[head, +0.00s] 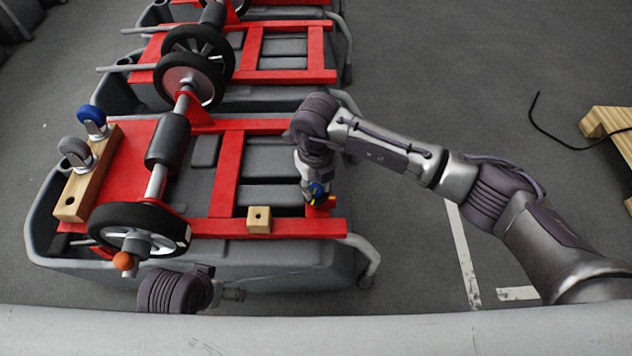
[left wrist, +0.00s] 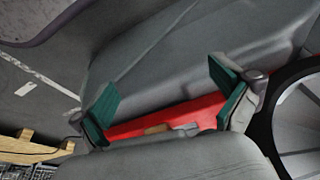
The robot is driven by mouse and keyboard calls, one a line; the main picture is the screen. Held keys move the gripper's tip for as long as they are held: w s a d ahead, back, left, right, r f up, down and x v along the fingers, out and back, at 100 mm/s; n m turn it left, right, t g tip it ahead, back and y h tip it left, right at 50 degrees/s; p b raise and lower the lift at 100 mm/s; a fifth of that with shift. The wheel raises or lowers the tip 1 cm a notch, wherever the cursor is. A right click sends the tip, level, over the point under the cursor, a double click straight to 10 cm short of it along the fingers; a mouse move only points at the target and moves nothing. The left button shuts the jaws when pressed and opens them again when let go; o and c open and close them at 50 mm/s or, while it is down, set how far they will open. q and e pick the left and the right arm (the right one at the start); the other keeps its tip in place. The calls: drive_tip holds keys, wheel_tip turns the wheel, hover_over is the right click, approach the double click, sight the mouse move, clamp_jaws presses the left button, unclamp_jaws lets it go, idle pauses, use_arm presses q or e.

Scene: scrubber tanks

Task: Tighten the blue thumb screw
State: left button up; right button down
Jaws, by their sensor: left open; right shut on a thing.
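The blue thumb screw (head: 317,187) shows as a small patch of blue at the right end of the red frame (head: 285,228) in the head view. My right gripper (head: 318,196) reaches down from above and is shut on it. Fingers and wrist hide most of the screw, and a little yellow shows beside it. My left gripper (head: 236,294) is low in front of the nearest tank, mostly hidden in the head view. In the left wrist view its green-padded fingers (left wrist: 170,98) are wide apart, with a red bar behind the gap.
A small wooden block (head: 259,219) with a hole sits on the red frame. A wooden beam (head: 92,172) carries a blue caster and a grey caster. A black wheel (head: 110,216) and an orange knob (head: 123,261) are at front left. Floor right of the tanks is mostly clear.

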drive_tip(key=m+p, duration=0.3)
drive_tip(key=m, duration=0.5)
drive_tip(key=shift+a+r+p, duration=0.1)
drive_tip(key=shift+r+p, duration=0.05)
drive_tip(key=shift+p, duration=0.15)
drive_tip(key=m+p, duration=0.3)
drive_tip(key=m, duration=0.4)
drive_tip(key=shift+w+p, duration=0.15)
drive_tip(key=shift+p, duration=0.2)
use_arm(q)
drive_tip(key=s+f+g, duration=0.1)
drive_tip(key=s+f, duration=0.3)
drive_tip(key=f, duration=0.7)
drive_tip(key=s+a+f, duration=0.1)
drive_tip(key=s+f, duration=0.4)
drive_tip(key=f, duration=0.7)
drive_tip(key=shift+s+f+g, duration=0.25)
drive_tip(key=shift+f+g, duration=0.05)
drive_tip(key=shift+g, duration=0.1)
use_arm(e)
drive_tip(key=shift+a+m, duration=0.1)
drive_tip(key=shift+m, duration=0.4)
use_arm(q)
drive_tip(key=shift+a, duration=0.1)
use_arm(e)
drive_tip(key=shift+w, duration=0.1)
drive_tip(key=c, duration=1.1)
unclamp_jaws()
